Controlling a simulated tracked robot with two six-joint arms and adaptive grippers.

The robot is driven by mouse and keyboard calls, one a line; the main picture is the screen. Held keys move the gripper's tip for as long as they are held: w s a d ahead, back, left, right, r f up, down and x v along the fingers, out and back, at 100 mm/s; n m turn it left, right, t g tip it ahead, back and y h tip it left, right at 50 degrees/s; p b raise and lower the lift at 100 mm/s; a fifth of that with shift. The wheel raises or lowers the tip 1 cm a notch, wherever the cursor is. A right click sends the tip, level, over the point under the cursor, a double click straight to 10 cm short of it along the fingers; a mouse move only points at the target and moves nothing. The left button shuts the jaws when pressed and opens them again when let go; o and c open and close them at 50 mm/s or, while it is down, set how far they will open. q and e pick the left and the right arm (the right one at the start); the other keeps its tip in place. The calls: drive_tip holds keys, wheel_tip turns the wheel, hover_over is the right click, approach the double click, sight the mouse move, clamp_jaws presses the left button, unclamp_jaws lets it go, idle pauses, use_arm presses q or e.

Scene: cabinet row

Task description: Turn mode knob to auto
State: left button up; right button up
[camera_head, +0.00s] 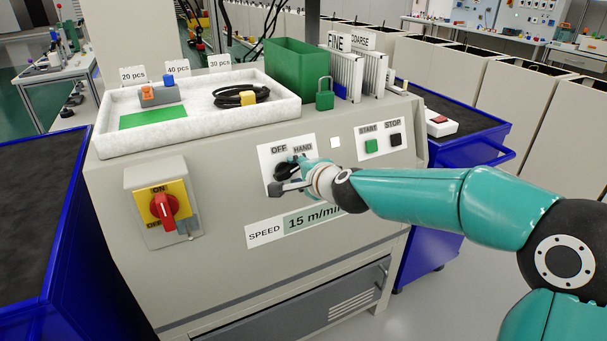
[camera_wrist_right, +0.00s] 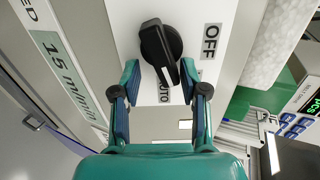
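The black mode knob (camera_wrist_right: 160,45) sits on a white plate with OFF and HAND labels in the head view, where my right gripper partly hides it. In the right wrist view the OFF label (camera_wrist_right: 210,40) is right of it, and an AUTO label (camera_wrist_right: 163,95) shows partly below it. The knob's long grip slants down toward AUTO. My right gripper (camera_head: 283,180) is at the knob; in the wrist view its fingers (camera_wrist_right: 159,75) are apart, one each side of the grip's lower end. The right finger is very close to it; contact cannot be told. My left gripper is not in view.
A red rotary switch (camera_head: 163,209) is on the cabinet front at left. Green START (camera_head: 371,146) and black STOP (camera_head: 395,139) buttons are right of the plate. A speed display (camera_head: 313,218) is below. A white tray (camera_head: 130,142) and green bin (camera_head: 297,72) stand on top.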

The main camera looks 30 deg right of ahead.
drive_tip(key=v, duration=1.1)
drive_tip(key=shift+s, duration=0.4)
drive_tip(key=shift+o, duration=0.3)
